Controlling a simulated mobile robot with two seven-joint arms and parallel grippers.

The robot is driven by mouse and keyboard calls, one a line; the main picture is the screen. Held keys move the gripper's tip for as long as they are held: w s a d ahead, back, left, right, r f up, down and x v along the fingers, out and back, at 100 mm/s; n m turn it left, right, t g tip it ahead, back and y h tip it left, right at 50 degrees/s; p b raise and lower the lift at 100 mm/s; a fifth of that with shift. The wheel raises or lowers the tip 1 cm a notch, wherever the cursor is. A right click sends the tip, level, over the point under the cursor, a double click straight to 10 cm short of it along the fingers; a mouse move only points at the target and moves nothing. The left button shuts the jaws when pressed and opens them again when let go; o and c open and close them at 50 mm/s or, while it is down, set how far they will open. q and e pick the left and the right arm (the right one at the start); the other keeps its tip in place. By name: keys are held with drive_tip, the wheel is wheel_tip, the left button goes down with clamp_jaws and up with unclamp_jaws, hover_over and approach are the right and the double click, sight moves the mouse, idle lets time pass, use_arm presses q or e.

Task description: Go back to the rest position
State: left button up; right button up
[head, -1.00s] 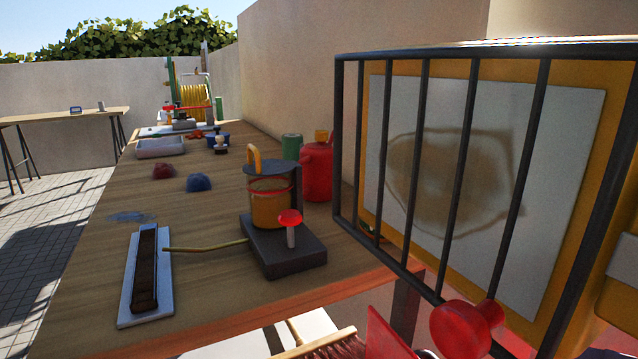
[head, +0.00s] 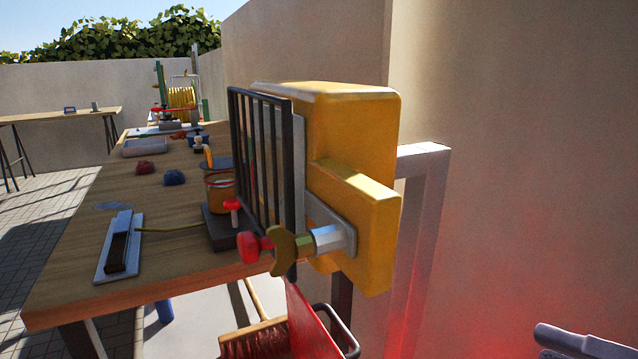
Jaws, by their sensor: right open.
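Part of my right gripper (head: 548,343), a grey-blue piece, shows at the bottom right corner of the head view. Most of it is cut off by the lower edge. It is open, and I see nothing held in the part that shows. It is apart from the workbench and well to the right of it. My left gripper is not in view.
A red dustpan (head: 310,325) and brush (head: 255,340) are below. A plain wall (head: 520,150) is on the right.

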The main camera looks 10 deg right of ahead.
drive_tip(key=s+a+r+m+g+h+p, duration=0.35)
drive_tip(key=s+m+g+p, duration=0.2)
drive_tip(key=m, duration=0.85)
drive_tip(key=s+a+r+m+g+h+p, duration=0.2)
drive_tip(key=s+a+m+g+h+p, duration=0.4)
drive_tip(key=m, duration=0.8)
use_arm(q)
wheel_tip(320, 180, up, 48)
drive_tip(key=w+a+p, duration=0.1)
drive_tip(key=p, duration=3.4)
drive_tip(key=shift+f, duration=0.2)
use_arm(e)
wheel_tip(320, 180, up, 36)
drive_tip(key=s+d+t+y, duration=0.1)
drive_tip(key=d+t, duration=0.1)
drive_tip(key=shift+d+r, duration=0.15)
drive_tip(key=shift+d, duration=0.2)
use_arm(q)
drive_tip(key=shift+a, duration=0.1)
use_arm(e)
drive_tip(key=shift+s+y, duration=0.1)
drive_tip(key=shift+y, duration=0.15)
